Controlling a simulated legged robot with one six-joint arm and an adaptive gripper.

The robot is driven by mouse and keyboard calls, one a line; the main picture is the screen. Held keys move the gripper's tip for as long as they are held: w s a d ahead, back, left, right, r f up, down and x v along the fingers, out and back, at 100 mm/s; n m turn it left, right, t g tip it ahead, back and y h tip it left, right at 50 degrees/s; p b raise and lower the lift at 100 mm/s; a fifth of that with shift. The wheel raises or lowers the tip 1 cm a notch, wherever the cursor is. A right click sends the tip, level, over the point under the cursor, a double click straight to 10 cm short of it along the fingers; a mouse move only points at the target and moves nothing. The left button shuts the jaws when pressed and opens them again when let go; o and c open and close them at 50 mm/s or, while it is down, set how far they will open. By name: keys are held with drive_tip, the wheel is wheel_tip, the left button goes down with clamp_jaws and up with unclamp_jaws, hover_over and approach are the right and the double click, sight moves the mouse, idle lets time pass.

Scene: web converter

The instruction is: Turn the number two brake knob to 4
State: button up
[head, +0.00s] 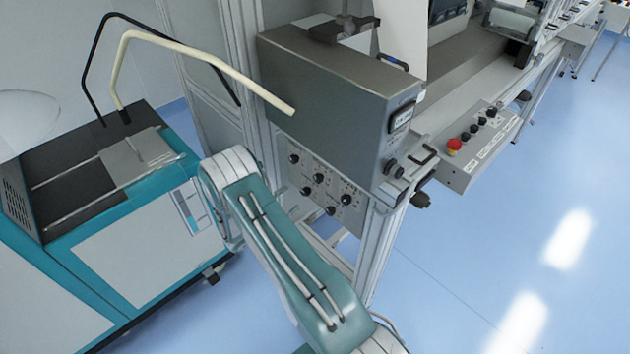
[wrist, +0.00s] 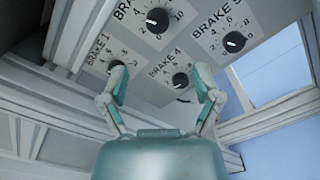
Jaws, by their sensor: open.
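The number two brake knob (wrist: 158,18) is a round black knob at the top of the wrist view, on a grey panel with a printed number dial. I cannot clearly read its setting. In the head view it appears to be the middle upper knob (head: 318,178) on the panel below the grey box. My gripper (wrist: 160,82) is open and empty in the wrist view. Its fingers are spread wide below this knob in the picture, with the Brake 4 knob (wrist: 182,80) showing between them. I cannot tell how far the fingertips are from the panel. The head view does not show my gripper.
The Brake 1 knob (wrist: 118,65) is beside the left finger, and another knob (wrist: 235,41) is at the right. Metal frame rails (wrist: 275,108) border the panel. A control box with a red button (head: 454,146) juts out at right. A teal cabinet (head: 140,250) stands at left.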

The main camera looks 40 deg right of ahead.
sight(316, 180)
drive_tip(key=d+n, duration=0.7)
drive_tip(key=w+d+n, duration=0.1)
drive_tip(key=d+n, duration=0.2)
drive_tip(key=d, duration=0.1)
drive_tip(key=shift+d+r+n, duration=0.1)
drive_tip(key=shift+d+n, duration=0.1)
drive_tip(key=shift+n, duration=0.1)
drive_tip(key=shift+c, duration=0.3)
drive_tip(key=shift+a, duration=0.1)
clamp_jaws()
